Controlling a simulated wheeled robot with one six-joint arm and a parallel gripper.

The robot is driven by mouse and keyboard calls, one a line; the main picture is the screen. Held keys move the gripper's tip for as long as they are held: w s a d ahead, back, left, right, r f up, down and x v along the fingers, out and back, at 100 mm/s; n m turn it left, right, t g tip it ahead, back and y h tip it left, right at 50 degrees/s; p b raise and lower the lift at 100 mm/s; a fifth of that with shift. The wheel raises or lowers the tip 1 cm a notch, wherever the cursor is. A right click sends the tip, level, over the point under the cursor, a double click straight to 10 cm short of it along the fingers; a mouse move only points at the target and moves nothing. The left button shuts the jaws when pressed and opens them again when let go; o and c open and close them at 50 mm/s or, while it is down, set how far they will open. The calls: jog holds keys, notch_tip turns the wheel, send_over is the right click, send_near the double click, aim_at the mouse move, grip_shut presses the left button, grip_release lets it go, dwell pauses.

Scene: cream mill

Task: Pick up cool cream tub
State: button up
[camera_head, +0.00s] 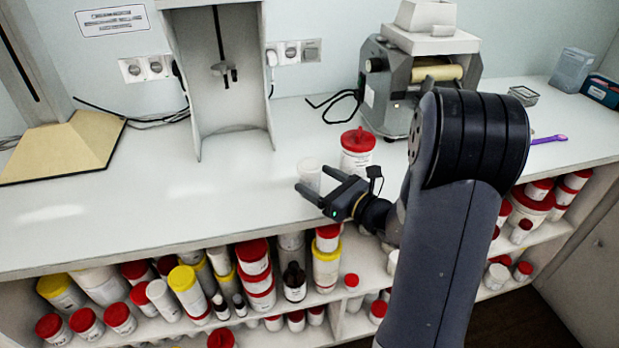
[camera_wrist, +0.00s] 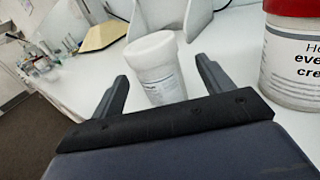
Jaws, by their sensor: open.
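A small white tub with a pale lid (camera_head: 309,173) stands on the white counter, near its front edge. In the wrist view the same tub (camera_wrist: 157,68) is upright with a label, its print too blurred to read. My gripper (camera_head: 317,186) is open at the tub, with one finger on each side in the wrist view (camera_wrist: 166,85). I cannot tell whether either finger touches it. A larger white tub with a red lid (camera_head: 357,152) stands just to the right; its label (camera_wrist: 292,60) reads in part "eve… cre…".
A grey roller mill (camera_head: 400,85) stands at the back right of the counter. A white stand (camera_head: 232,120) with a stirrer is at the back. Shelves below hold several tubs and bottles. The counter's left side is mostly clear.

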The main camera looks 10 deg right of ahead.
jog(key=x, duration=0.3)
jog(key=shift+w+a+f, duration=0.1)
jog(key=shift+a+f, duration=0.05)
jog(key=c, duration=1.1)
